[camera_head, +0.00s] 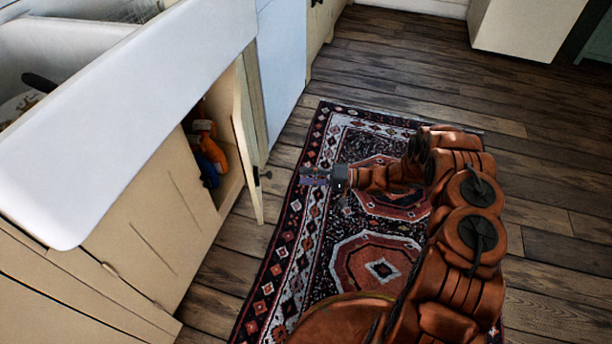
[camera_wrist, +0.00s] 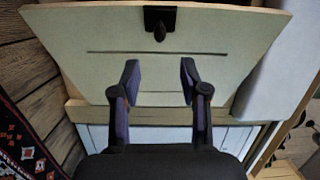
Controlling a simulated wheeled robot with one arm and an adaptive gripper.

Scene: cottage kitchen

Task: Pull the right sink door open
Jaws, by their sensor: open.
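The right sink door (camera_head: 246,138) is cream and stands partly open, swung out from the cabinet under the white sink. Its small black knob (camera_head: 265,175) is near the free edge. My gripper (camera_head: 304,176) is over the rug, to the right of the knob and apart from it. In the wrist view, my gripper (camera_wrist: 160,72) has its two fingers spread with nothing between them. The door's cream face (camera_wrist: 110,35) fills the upper middle there, with the black knob (camera_wrist: 160,24) beyond the fingertips.
The closed left sink door (camera_head: 150,225) is beside the opening. Orange and blue bottles (camera_head: 208,152) stand inside the cabinet. A patterned rug (camera_head: 300,250) lies on the wooden floor under my arm. A white panel (camera_head: 282,65) stands behind the open door.

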